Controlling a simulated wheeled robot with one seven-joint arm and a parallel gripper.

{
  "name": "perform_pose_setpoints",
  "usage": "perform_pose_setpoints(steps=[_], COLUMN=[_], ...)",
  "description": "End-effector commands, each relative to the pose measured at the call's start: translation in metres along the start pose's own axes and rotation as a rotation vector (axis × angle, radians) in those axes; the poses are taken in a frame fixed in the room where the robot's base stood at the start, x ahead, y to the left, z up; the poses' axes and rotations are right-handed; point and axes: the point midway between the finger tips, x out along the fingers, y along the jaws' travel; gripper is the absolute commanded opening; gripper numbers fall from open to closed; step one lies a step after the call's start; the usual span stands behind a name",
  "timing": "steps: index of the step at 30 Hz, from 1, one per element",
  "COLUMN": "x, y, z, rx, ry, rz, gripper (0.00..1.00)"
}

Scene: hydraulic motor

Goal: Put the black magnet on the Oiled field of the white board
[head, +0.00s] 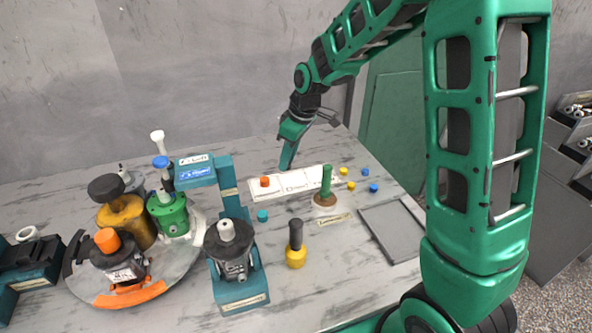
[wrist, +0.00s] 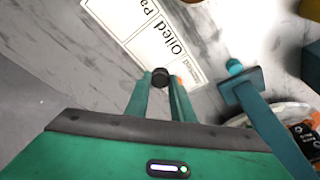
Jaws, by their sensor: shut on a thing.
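My gripper (wrist: 160,84) is shut on the black magnet (wrist: 160,76), which sits between the fingertips in the wrist view. The white board (wrist: 113,12) lies flat on the table, with the word Oiled on its middle field (wrist: 172,48). The magnet appears near the board's far long edge, beside the Oiled field; I cannot tell whether it touches anything. In the head view my gripper (head: 286,166) points down at the back edge of the board (head: 320,178), and the magnet cannot be made out there. An orange magnet (head: 265,181) sits on the board's left field.
A wooden-based stamp with a green handle (head: 326,182) stands at the board's front edge. Yellow magnets (head: 343,171) and blue magnets (head: 365,172) lie to the right.

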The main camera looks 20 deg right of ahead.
Motion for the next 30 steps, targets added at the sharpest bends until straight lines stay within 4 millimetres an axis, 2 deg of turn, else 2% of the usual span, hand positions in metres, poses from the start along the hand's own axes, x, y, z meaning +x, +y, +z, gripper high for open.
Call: perform_pose_setpoints(steps=[3, 6, 11, 18, 29, 30], x=[0.007, 0.01, 0.018, 0.047, 0.051, 0.051], y=[0.014, 0.019, 0.021, 0.021, 0.022, 0.022], z=[0.01, 0.013, 0.017, 0.025, 0.026, 0.026], rx=[0.003, 0.001, 0.0, 0.002, 0.003, 0.003], ry=[-0.001, 0.0, -0.001, -0.002, 0.0, 0.0], rz=[0.0, 0.0, -0.001, -0.001, 0.001, 0.001], gripper=[0.01, 0.01, 0.01, 0.01, 0.01, 0.29])
